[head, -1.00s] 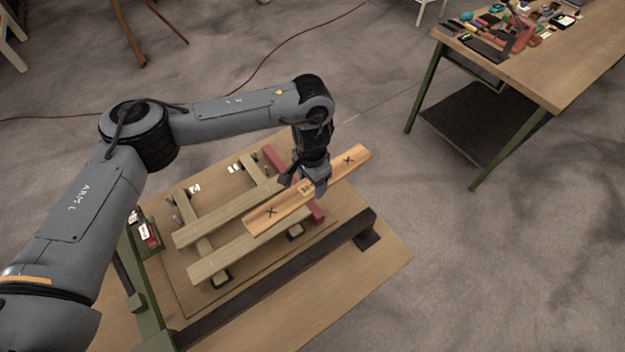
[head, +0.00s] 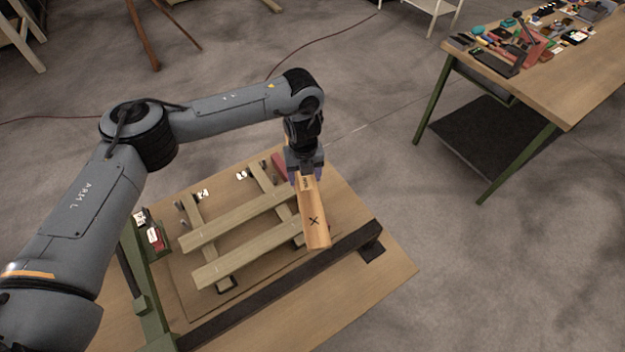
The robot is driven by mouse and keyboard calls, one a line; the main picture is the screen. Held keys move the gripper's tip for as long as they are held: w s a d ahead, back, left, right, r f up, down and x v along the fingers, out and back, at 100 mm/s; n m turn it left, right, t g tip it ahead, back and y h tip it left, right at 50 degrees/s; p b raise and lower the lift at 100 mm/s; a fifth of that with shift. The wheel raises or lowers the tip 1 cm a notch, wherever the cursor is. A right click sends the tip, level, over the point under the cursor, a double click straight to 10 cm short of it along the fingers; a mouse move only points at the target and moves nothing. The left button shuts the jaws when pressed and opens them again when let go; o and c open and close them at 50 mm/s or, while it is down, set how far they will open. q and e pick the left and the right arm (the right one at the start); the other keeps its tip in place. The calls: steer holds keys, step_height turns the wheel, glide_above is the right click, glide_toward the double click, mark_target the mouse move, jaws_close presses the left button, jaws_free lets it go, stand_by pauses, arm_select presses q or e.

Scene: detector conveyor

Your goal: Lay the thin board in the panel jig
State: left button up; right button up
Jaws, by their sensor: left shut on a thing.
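The panel jig (head: 230,222) has two long pale rails on cross pieces, fixed to a wooden base board. A red block (head: 279,166) shows behind the gripper. My right gripper is not in view.
A dark bar (head: 285,282) runs along the jig's near side. A green frame (head: 141,291) with a small tray (head: 148,234) stands at the left. A workbench (head: 565,85) with tools is at the upper right. Open floor lies between.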

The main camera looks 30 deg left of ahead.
arm_select(q)
steer(key=s+a+r+m+p, duration=0.1)
steer(key=s+a+m+p, duration=0.1)
steer(key=a+m, duration=0.5)
steer(key=s+a+r+m+p, duration=0.1)
steer(key=s+a+m+p, duration=0.15)
steer(key=a, duration=0.85)
steer(key=s+a+r+m+p, duration=0.1)
steer(key=s+a+r+m, duration=0.1)
steer(key=a+m, duration=0.5)
steer(key=s+a+f+n+b, duration=0.2)
steer(key=a+f+b, duration=0.1)
steer(key=f+b, duration=0.9)
steer(key=shift+a+f+n, duration=0.35)
steer(key=shift+a+f, duration=0.05)
steer(key=shift+f, duration=0.25)
steer(key=shift+r, duration=0.1)
steer(key=shift+f+b, duration=0.9)
steer(key=shift+f, duration=1.55)
